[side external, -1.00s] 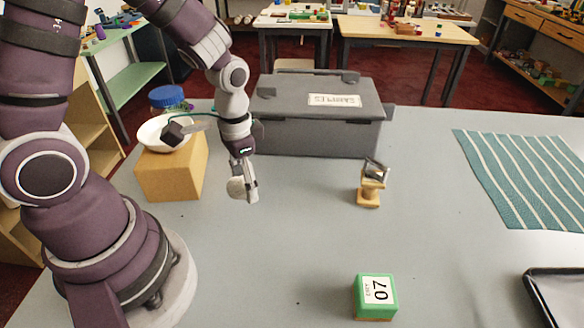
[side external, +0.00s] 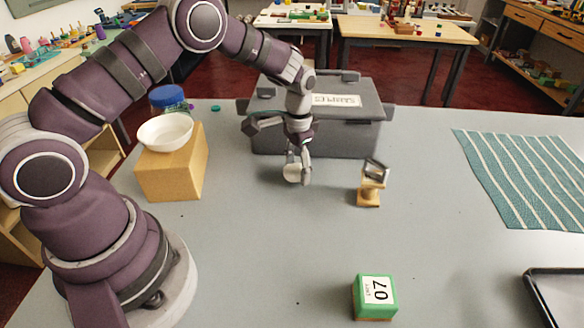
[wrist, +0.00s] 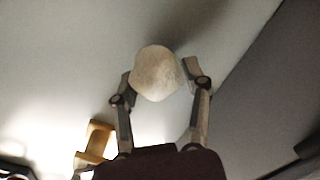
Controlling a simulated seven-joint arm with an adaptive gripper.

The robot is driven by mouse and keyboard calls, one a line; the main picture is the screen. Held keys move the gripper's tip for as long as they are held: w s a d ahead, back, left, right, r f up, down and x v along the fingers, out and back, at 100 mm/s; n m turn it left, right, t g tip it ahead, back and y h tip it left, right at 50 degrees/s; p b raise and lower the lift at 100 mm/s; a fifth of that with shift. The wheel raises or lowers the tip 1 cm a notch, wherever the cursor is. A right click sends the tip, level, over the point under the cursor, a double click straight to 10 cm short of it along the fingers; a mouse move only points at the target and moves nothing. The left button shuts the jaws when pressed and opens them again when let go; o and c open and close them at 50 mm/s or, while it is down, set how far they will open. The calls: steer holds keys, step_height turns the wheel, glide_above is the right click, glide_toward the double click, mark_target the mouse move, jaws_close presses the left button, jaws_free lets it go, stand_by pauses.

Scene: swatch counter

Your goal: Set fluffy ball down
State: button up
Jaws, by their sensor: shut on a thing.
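The fluffy ball (wrist: 156,73) is pale cream and sits between the two fingertips of my gripper (wrist: 158,82) in the wrist view. My gripper is shut on it. In the side view my gripper (side external: 298,176) points down in front of the grey box, with the whitish ball (side external: 291,172) partly hidden by the fingers. The ball appears to be held above the grey table (side external: 260,250); the exact gap is hard to tell.
A grey lidded box (side external: 345,135) stands behind my gripper. A small wooden stand (side external: 369,193) is to its right. A white bowl (side external: 165,132) sits on a cardboard-coloured block (side external: 172,175) at left. A green cube (side external: 375,297) is in front, a striped cloth (side external: 520,180) at right.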

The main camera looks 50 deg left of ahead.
mark_target(297, 163)
steer(key=shift+f, duration=0.15)
steer(key=o, duration=0.7)
steer(key=shift+o, duration=0.2)
step_height(297, 163, up, 12)
steer(key=s+d+r+t, duration=0.1)
steer(key=s+r+t, duration=0.2)
steer(key=s+r, duration=0.5)
steer(key=s+d+n+t, duration=0.1)
steer(key=s+t, duration=0.1)
steer(key=s, duration=0.6)
steer(key=shift+s+r+n+t, duration=0.15)
steer(key=shift+s+n+t, duration=0.15)
steer(key=shift+n, duration=0.1)
